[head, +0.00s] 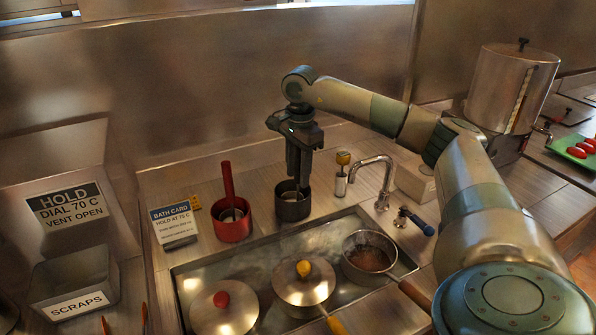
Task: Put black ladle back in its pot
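The black pot (292,208) stands on the steel counter at the back edge of the sink. My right gripper (298,180) points straight down over it, with its dark fingertips at the pot's mouth. A dark upright shape runs between or along the fingers. It may be the black ladle's handle, but the fingers and the handle cannot be told apart. The ladle's bowl is not visible. Whether the fingers are closed on anything is unclear. My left gripper is not in view.
A red pot (232,228) with a red ladle (228,180) stands left of the black pot. A small yellow-topped bottle (341,178) and a faucet (376,168) stand to the right. The sink in front holds two lidded pots (304,290) and a strainer (368,258).

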